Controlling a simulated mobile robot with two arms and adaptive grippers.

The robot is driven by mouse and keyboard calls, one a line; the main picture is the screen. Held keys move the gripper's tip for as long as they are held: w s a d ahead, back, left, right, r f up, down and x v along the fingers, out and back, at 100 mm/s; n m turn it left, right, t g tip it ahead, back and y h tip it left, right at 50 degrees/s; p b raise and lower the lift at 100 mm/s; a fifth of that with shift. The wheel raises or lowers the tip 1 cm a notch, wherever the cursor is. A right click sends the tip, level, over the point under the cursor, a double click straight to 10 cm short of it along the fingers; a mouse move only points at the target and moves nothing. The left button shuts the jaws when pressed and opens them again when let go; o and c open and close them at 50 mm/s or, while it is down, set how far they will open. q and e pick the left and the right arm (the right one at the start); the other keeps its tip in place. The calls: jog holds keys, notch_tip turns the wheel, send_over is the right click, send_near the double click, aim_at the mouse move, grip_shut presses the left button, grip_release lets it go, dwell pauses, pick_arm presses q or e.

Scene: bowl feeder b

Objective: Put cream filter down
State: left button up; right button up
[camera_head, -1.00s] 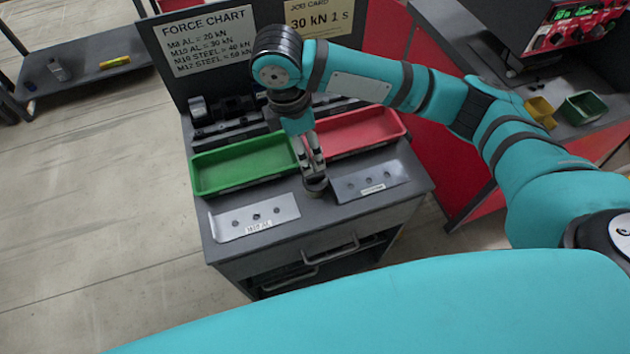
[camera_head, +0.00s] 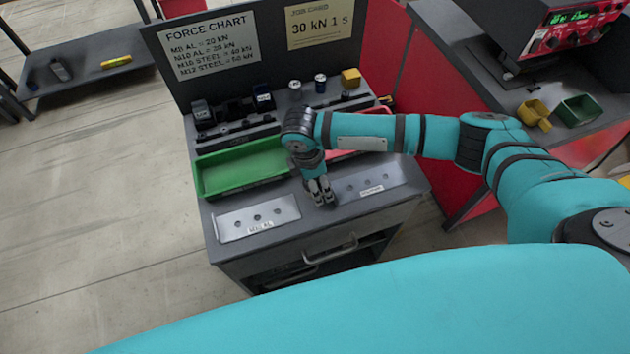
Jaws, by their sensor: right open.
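My right gripper (camera_head: 321,197) points down at the front of the grey bench top, in the gap between two metal plates. Its fingers are small in the picture, and it is open. I cannot make out a cream filter in this view; the gripper and wrist cover the spot under them. The left metal plate (camera_head: 233,227) and the right metal plate (camera_head: 353,190) have holes and labels. My left gripper is not in view.
A green tray (camera_head: 222,180) lies behind the left plate. A red tray (camera_head: 368,122) is partly hidden by my arm. Small dark parts, cans (camera_head: 320,83) and a yellow block (camera_head: 350,78) stand along the back. A side bench holds yellow and green bins (camera_head: 580,110).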

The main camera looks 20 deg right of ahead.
jog(key=shift+d+f, duration=0.1)
jog(key=shift+f, duration=0.7)
jog(key=shift+c, duration=0.4)
jog(key=c, duration=1.1)
jog(key=shift+o, duration=0.2)
